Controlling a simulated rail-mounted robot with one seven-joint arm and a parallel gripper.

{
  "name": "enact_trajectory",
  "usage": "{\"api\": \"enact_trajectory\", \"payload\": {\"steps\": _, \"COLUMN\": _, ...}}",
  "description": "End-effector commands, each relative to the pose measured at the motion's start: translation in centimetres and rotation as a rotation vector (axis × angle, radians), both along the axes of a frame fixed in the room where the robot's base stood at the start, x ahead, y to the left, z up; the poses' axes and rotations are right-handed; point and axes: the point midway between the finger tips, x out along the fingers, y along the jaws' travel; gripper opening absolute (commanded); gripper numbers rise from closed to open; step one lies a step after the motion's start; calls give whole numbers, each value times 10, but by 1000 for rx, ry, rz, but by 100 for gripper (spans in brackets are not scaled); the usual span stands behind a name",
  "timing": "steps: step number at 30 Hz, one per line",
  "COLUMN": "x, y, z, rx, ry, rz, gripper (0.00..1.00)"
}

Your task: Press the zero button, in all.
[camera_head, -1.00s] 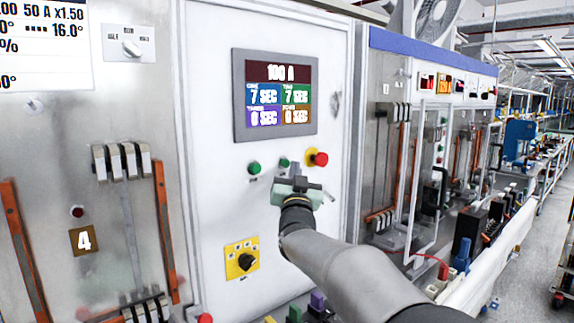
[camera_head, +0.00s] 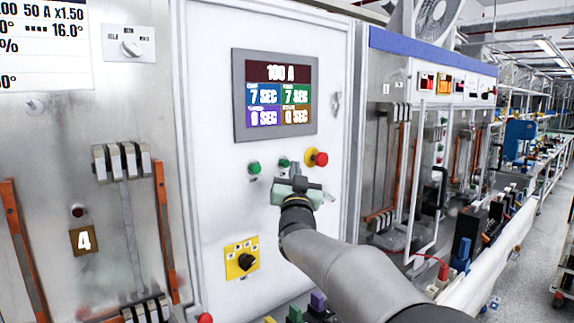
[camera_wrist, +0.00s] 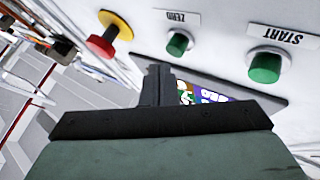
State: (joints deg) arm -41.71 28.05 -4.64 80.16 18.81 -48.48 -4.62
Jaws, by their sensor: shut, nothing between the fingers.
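The zero button (camera_head: 284,162) is a small green button on the white panel, between the green start button (camera_head: 254,168) and a red mushroom button (camera_head: 317,158) with a yellow collar. In the wrist view the zero button (camera_wrist: 178,43) sits beside its ZERO label, with the start button (camera_wrist: 265,66) to its right and the red button (camera_wrist: 105,40) to its left. My gripper (camera_head: 295,175) is shut and empty, just below the zero button in the head view. Its fingertips also show in the wrist view (camera_wrist: 158,72), close to the button. I cannot tell whether they touch the panel.
A display (camera_head: 275,95) reading 100 A, 7 SEC and 0 SEC is above the buttons. A yellow-plated rotary switch (camera_head: 242,258) is lower on the panel. A metal cabinet with breakers (camera_head: 122,160) stands left; more test benches run along the right.

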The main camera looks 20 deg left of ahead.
Motion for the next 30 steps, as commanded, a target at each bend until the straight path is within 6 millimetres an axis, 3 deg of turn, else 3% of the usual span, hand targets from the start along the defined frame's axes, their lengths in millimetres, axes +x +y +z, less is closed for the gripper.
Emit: {"api": "enact_trajectory", "payload": {"steps": 30, "x": 5, "y": 10, "z": 0, "rx": 0, "ry": 0, "rz": 0, "gripper": 0}}
